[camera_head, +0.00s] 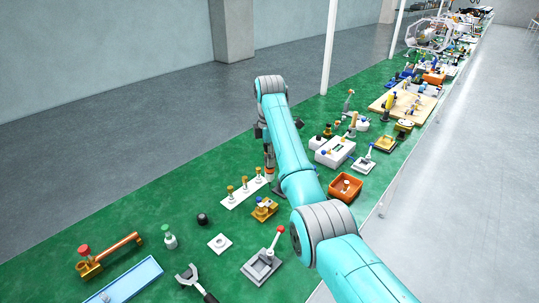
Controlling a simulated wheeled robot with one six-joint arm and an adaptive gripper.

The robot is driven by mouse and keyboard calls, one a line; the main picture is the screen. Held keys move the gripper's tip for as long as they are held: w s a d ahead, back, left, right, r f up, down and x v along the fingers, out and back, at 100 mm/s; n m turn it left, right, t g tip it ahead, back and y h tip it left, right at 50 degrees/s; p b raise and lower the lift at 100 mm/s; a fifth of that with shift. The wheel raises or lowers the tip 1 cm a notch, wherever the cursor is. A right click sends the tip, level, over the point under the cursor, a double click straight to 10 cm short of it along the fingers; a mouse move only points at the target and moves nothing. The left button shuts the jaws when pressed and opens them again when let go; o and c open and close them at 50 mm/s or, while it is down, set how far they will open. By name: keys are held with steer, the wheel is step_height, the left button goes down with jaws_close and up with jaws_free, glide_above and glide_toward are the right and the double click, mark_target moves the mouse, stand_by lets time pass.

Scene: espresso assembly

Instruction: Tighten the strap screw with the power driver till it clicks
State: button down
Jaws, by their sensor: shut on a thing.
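My gripper (267,143) is small and partly hidden behind my teal arm, near the middle of the view. It is shut on a slim upright tool with orange and dark parts, which looks like the power driver (269,160). The tool's lower end points down at the green bench top, just right of a white strip with gold-topped posts. I cannot tell whether its tip touches anything. The strap screw cannot be made out at this size, and my arm hides part of that area.
The white strip (229,205) holds several posts. A yellow block (264,209) stands in front of it. A grey fixture with a red-knobbed lever (262,267), a black knob (202,219) and an orange bin (345,187) are nearby. Green bench (150,205) is clear at left.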

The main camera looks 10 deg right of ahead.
mark_target(270, 171)
steer(key=shift+f, duration=2.7)
steer(key=shift+s+f, duration=0.1)
steer(key=shift+f, duration=0.55)
stand_by(0.4)
steer(key=shift+r, duration=0.3)
stand_by(3.2)
